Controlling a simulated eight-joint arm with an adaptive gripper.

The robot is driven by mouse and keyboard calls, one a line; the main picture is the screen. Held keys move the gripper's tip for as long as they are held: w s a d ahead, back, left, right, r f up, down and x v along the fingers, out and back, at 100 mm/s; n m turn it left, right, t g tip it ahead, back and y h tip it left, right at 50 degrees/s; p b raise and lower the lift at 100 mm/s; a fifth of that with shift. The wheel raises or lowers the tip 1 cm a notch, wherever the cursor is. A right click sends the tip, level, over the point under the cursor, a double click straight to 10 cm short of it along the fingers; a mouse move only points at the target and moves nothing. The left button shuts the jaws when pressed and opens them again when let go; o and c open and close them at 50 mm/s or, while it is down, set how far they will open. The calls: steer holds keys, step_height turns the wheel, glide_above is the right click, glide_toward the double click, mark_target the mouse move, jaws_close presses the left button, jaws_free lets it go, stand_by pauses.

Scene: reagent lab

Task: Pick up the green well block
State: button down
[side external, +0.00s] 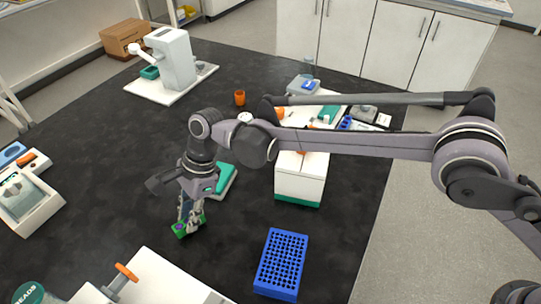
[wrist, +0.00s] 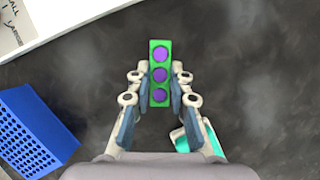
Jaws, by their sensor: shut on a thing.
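The green well block (wrist: 152,75) is a narrow green bar with a row of purple round wells. In the wrist view it lies between the two fingers of my gripper (wrist: 159,88), which is shut on its sides. In the side external view the green well block (side external: 181,230) shows at the lower end of my gripper (side external: 189,218), low over the black bench top. I cannot tell whether it touches the bench. My fingers hide part of it there.
A teal-topped item (side external: 226,180) lies close behind my gripper. White equipment (side external: 160,278) stands in front.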

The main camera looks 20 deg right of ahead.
step_height(320, 180, up, 3)
steer(key=w+d+r, duration=0.4)
steer(key=d+r, duration=0.3)
steer(key=d, duration=0.4)
